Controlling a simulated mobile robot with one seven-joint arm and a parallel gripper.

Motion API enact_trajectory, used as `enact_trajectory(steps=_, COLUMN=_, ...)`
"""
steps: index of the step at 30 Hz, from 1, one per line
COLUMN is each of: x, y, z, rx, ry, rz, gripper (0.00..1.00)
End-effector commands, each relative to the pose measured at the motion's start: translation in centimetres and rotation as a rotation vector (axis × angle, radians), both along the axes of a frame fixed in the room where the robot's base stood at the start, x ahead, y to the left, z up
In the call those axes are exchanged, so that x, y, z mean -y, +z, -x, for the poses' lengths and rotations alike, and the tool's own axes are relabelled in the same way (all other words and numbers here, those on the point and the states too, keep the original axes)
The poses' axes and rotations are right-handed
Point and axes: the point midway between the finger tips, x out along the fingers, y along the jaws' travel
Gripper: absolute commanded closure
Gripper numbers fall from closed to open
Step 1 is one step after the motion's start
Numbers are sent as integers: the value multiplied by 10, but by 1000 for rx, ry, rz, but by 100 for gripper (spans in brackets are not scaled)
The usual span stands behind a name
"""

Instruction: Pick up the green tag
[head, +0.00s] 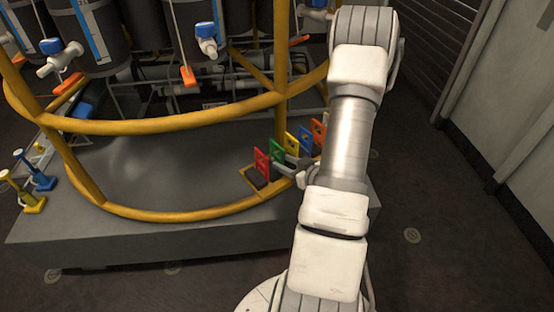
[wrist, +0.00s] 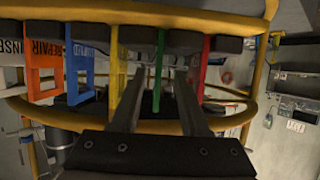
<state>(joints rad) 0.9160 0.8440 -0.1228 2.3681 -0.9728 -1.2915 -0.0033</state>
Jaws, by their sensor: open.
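The green tag (head: 275,152) stands upright in the tag rack (head: 262,184), between a red tag (head: 261,163) and a yellow tag (head: 291,146). In the wrist view the green tag (wrist: 158,72) shows nearly edge-on as a thin strip. My gripper (wrist: 158,82) is open, with one finger to each side of the green tag in that view; I cannot tell whether either touches it. In the head view my gripper (head: 290,164) is at the rack beside the green tag, partly hidden by my arm.
A blue tag (head: 305,140) and an orange tag (head: 318,131) stand farther along the row. Yellow rails (head: 170,213) curve around the grey plinth (head: 130,240). Orange tags (head: 188,76) hang among valves and tanks behind. Floor at the right is clear.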

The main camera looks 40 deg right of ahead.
Motion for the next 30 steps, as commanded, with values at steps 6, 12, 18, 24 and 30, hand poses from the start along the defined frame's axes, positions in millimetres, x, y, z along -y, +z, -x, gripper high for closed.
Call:
enact_trajectory(steps=6, x=2, y=-14, z=-28, rx=2, ry=4, rz=2, gripper=55)
enact_trajectory(steps=12, x=3, y=-18, z=-45, rx=0, ry=2, rz=1, gripper=55)
enact_trajectory(steps=18, x=4, y=-18, z=-45, rx=0, ry=1, rz=2, gripper=62)
enact_trajectory(steps=24, x=4, y=-18, z=-45, rx=0, ry=1, rz=2, gripper=98)
enact_trajectory(steps=30, x=4, y=-18, z=-45, rx=0, ry=2, rz=1, gripper=100)
